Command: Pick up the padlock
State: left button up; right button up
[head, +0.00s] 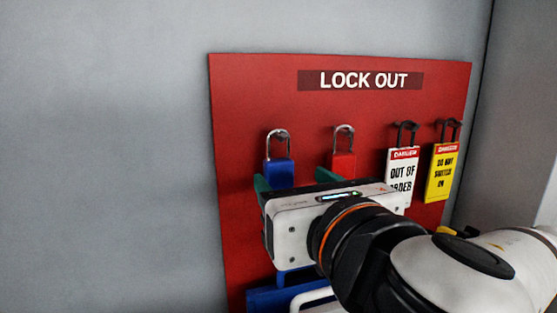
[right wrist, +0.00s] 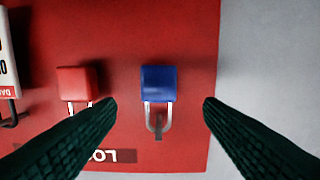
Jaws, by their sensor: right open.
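A blue padlock (head: 279,171) with a silver shackle hangs from a hook on the red lock-out board (head: 240,110). A red padlock (head: 343,164) hangs to its right; its lower part is hidden behind my gripper. My right gripper (head: 293,179) is open, in front of the board, with its green fingers near the padlocks. In the right wrist view, which is upside down, the blue padlock (right wrist: 158,84) shows between the two spread fingers, with a gap on both sides and no visible contact. The red padlock (right wrist: 77,83) lies outside the fingers, to the left.
A white "out of order" tag (head: 403,172) and a yellow "do not switch on" tag (head: 441,172) hang to the right. A blue item (head: 268,299) shows low on the board, partly hidden by my arm. The grey wall (head: 105,150) to the left is bare.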

aim_at(281, 168)
jog(key=shift+w+a+r+p, duration=0.15)
jog(key=shift+w+p, duration=0.35)
jog(key=shift+p, duration=0.05)
jog(key=p+x, duration=0.1)
jog(key=x, duration=0.2)
jog(key=shift+w+p, duration=0.3)
jog(key=shift+p, duration=0.05)
jog(key=shift+w+a, duration=0.1)
jog(key=shift+w, duration=0.15)
pick_arm(q)
jog(key=r, duration=0.1)
jog(key=w+r, duration=0.1)
jog(key=r, duration=0.1)
jog(key=shift+w+a, duration=0.15)
jog(key=shift+a, duration=0.05)
pick_arm(e)
jog(key=shift+s, duration=0.1)
jog(key=shift+c, duration=0.9)
jog(key=c, duration=0.9)
